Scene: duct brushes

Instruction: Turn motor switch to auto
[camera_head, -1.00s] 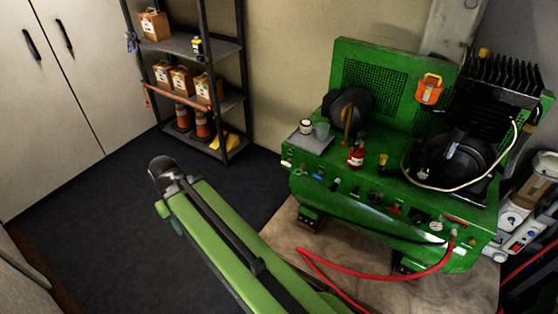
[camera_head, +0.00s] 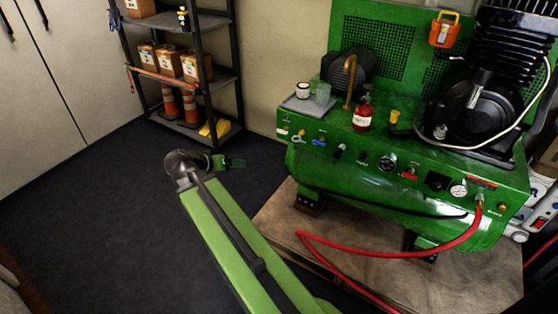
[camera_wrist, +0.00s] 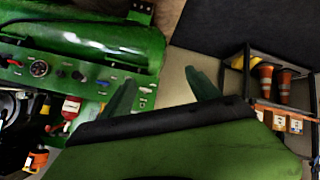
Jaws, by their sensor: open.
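The green compressor machine (camera_head: 375,200) stands on the right in the head view. Its sloped control panel (camera_head: 440,170) carries a black knob (camera_head: 339,150), a round dial (camera_head: 387,162), a red switch (camera_head: 409,172) and a pressure gauge (camera_head: 458,190). The labels are too small to read, so I cannot tell which control is the motor switch. My gripper (camera_head: 232,162) is open and empty, left of the panel and apart from it.
A red bottle (camera_head: 362,112), a grey tray (camera_head: 296,105) with small containers and an orange lantern-like item (camera_head: 444,30) are on the machine. A red hose (camera_head: 380,253) loops in front. A shelf (camera_head: 205,78) with boxes and cones stands behind. The dark floor left is clear.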

